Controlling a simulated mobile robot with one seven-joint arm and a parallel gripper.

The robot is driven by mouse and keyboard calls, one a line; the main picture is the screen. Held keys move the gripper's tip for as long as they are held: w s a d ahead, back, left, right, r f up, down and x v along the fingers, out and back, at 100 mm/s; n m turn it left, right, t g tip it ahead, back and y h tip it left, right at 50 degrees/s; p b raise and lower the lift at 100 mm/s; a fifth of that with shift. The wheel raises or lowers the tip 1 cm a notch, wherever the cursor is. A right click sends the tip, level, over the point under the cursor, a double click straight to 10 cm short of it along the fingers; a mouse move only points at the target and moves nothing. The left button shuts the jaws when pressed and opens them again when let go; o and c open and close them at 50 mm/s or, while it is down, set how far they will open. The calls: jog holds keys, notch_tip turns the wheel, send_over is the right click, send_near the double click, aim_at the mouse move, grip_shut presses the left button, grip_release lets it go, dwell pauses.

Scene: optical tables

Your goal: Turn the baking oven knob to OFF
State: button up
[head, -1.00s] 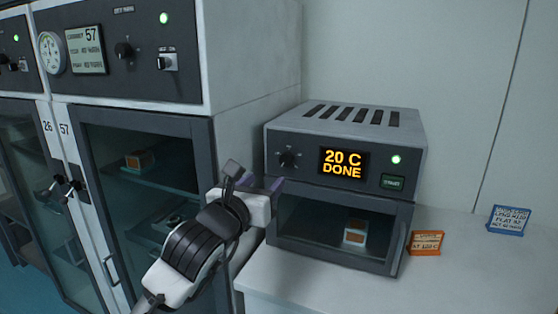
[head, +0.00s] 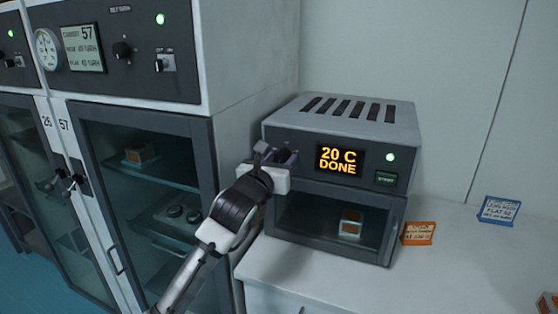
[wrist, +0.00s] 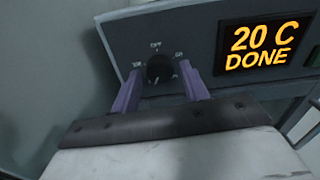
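The baking oven (head: 345,120) is a small grey box on the white counter. Its display (head: 341,160) reads "20 C DONE" in orange. The oven's dark round knob (wrist: 159,69) shows in the wrist view, left of the display, with an OFF mark above it. Its white pointer line seems to point down, away from OFF. My gripper (wrist: 160,88) is open, its two purple fingers on either side of the knob. I cannot tell whether they touch it. In the head view my gripper (head: 276,157) hides most of the knob.
An orange card (head: 418,233) and a blue card (head: 499,210) stand on the counter at right. A tall cabinet (head: 150,190) with glass doors stands close on the left.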

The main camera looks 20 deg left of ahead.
jog(key=c, duration=0.8)
jog(key=shift+o, duration=0.2)
jog(key=shift+f+b, duration=0.1)
jog(key=shift+b, duration=0.3)
